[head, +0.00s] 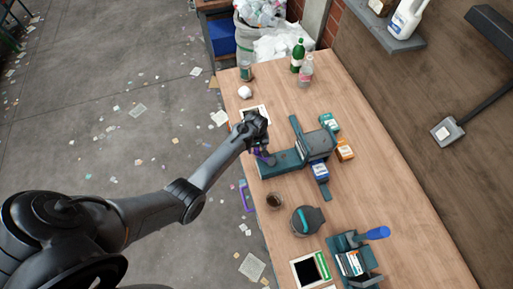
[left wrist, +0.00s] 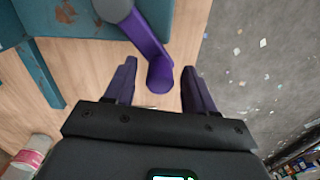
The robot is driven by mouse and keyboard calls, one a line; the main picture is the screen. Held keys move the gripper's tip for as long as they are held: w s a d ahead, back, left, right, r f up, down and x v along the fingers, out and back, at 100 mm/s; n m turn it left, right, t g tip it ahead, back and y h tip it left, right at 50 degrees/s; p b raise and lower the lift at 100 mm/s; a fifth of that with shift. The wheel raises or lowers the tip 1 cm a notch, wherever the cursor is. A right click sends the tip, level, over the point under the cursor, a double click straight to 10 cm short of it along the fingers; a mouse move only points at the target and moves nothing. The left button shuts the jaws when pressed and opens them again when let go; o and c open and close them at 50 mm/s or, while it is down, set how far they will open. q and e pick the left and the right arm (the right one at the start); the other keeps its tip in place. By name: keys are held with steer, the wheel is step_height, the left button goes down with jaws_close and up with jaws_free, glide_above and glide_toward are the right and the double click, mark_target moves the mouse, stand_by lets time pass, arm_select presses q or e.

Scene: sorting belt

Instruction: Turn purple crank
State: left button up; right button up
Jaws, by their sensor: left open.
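The purple crank (left wrist: 152,45) shows in the left wrist view as an arm coming from a grey hub on a teal machine (left wrist: 80,18), ending in a round knob (left wrist: 160,77). In the head view the teal machine (head: 284,163) stands near the table's left edge, and the crank is mostly hidden by my gripper. My left gripper (left wrist: 158,88) is open, with its two purple-looking fingers on either side of the knob. Gaps show between the knob and both fingers, so it is not gripped. My right gripper is not in view.
On the wooden table (head: 365,180) are a cup (head: 274,201), a round dark device (head: 307,220), small boxes (head: 345,150), bottles (head: 306,70) and a blue-handled machine (head: 376,233). A purple object (head: 245,196) shows at the left edge.

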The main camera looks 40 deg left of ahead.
arm_select(q)
steer(key=shift+f, duration=0.1)
steer(key=shift+c, duration=0.3)
jaws_close()
steer(key=shift+s, duration=0.1)
